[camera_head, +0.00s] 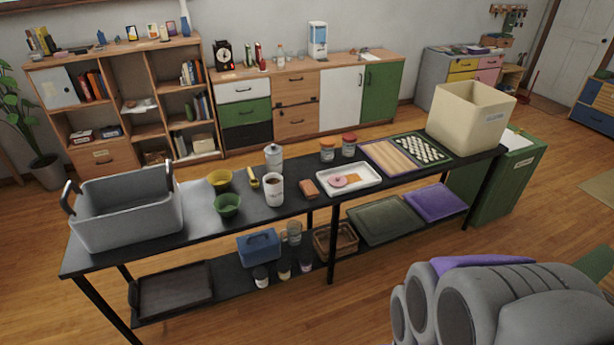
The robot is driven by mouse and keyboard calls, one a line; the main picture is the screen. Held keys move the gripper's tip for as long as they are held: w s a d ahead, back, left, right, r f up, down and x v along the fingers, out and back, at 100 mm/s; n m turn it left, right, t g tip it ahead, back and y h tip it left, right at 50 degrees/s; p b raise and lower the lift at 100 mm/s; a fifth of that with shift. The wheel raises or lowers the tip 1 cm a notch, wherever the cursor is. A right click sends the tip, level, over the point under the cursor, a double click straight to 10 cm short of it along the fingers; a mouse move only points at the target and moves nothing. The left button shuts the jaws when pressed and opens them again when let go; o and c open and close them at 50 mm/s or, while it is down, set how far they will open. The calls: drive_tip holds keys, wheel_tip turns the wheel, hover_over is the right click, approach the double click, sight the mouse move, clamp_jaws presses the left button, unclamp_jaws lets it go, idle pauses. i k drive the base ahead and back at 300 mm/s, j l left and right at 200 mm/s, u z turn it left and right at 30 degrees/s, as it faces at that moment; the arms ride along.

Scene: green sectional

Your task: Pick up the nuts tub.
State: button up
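On the long black table (238,231), an open white tub with brown contents (274,191) stands near the middle. I cannot read its label, so I cannot tell for sure that it is the nuts tub. A white-lidded container (274,157) stands just behind it. Several more small jars (284,269) are on the lower shelf, partly hidden.
A grey bin (127,212) stands at the table's left end, a cream bin (470,116) at the right. Green (227,205) and yellow (220,180) bowls, a yellow tape measure (253,178) and a white tray (348,179) are near the tub. Open floor (390,270) lies in front.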

sight(272, 182)
drive_tip(key=i+j+z, duration=0.9)
drive_tip(key=i+j, duration=0.2)
drive_tip(key=j, duration=0.2)
drive_tip(key=i+j, duration=0.25)
drive_tip(key=j, duration=0.15)
drive_tip(key=i+j, duration=0.2)
drive_tip(key=j, duration=0.2)
